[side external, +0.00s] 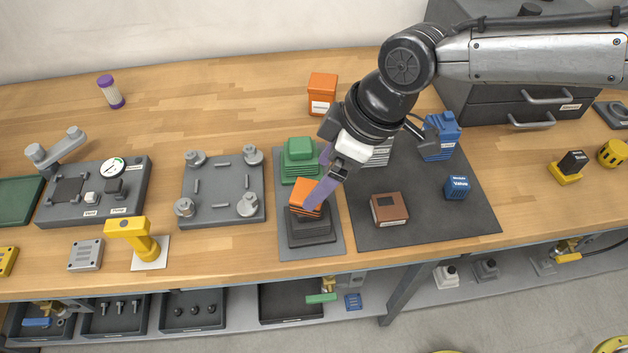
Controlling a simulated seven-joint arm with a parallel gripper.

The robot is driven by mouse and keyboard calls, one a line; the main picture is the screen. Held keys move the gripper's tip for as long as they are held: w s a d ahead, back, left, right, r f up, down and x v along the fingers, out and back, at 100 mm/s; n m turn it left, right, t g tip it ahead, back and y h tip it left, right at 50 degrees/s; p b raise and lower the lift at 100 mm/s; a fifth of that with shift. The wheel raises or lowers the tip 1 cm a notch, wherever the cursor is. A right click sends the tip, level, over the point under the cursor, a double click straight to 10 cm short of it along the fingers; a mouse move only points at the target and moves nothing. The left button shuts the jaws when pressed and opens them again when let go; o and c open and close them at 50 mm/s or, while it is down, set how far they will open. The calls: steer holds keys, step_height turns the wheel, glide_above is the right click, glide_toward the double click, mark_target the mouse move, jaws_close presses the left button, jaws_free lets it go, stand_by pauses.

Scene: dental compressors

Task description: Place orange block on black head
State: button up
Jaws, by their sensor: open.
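An orange block (304,201) sits on top of the black head (310,229), a dark stepped piece on a grey plate, in the side external view. The block looks slightly tilted or turned; I cannot tell if it rests fully flat. My gripper (314,185) reaches down from the upper right, with its purple fingers at the block. One finger overlaps the right side of the block in the picture, and the other is partly hidden behind it. The jaws are open. Another orange block (321,94) with a white label stands at the back of the bench.
A green stepped piece (299,162) stands just behind the black head on the same plate. The dark mat (440,215) to the right holds a brown block (389,209) and blue pieces (457,187). A grey fixture plate (222,188) lies left.

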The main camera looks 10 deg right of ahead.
steer(key=v, duration=0.8)
steer(key=s+d+r+m+t+h, duration=0.1)
steer(key=d+r+m, duration=0.1)
steer(key=d, duration=0.7)
steer(key=s+d+r+m+t, duration=0.1)
steer(key=d+r+m, duration=0.15)
steer(key=d, duration=0.65)
steer(key=s+d+r+m+h, duration=0.1)
steer(key=s+d+m, duration=0.1)
steer(key=d, duration=0.7)
steer(key=s+d+f+m+t+h, duration=0.1)
steer(key=s+d+f+m, duration=0.2)
steer(key=s+d, duration=0.4)
steer(key=s+d+f+m+h, duration=0.1)
steer(key=s+d+f+m, duration=0.2)
steer(key=s+d, duration=0.4)
steer(key=shift+s+d+m+t, duration=0.15)
steer(key=shift+s+m+t, duration=0.05)
steer(key=shift+m+t, duration=0.25)
